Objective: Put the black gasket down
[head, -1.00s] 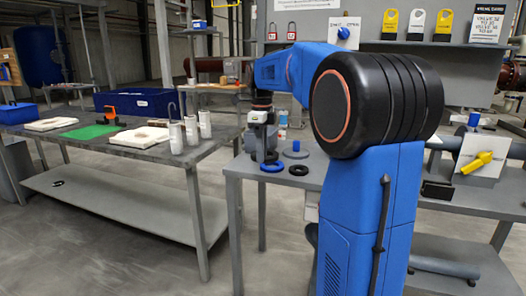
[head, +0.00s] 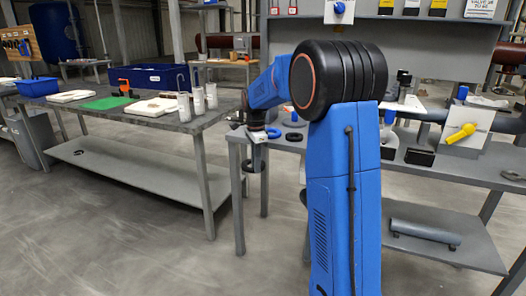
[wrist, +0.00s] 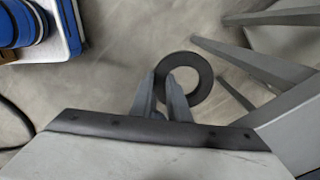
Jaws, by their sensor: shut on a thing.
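My gripper (wrist: 168,84) is shut on a black gasket (wrist: 205,84), a flat dark ring with an open hole. The fingers grip its near left rim. In the head view the held gasket (head: 252,166) hangs below my gripper (head: 257,148), by the left end of the grey work table (head: 234,134), and in the wrist view bare floor lies beneath it. Another black ring (head: 294,137) lies on that table, with a blue ring (head: 273,132) to its left.
A grey disc with a blue post (head: 294,121) stands behind the rings. A valve with a yellow handle (head: 461,132) is farther right. The left bench (head: 150,118) holds white cylinders and a green mat (head: 108,103). Open floor lies between the tables.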

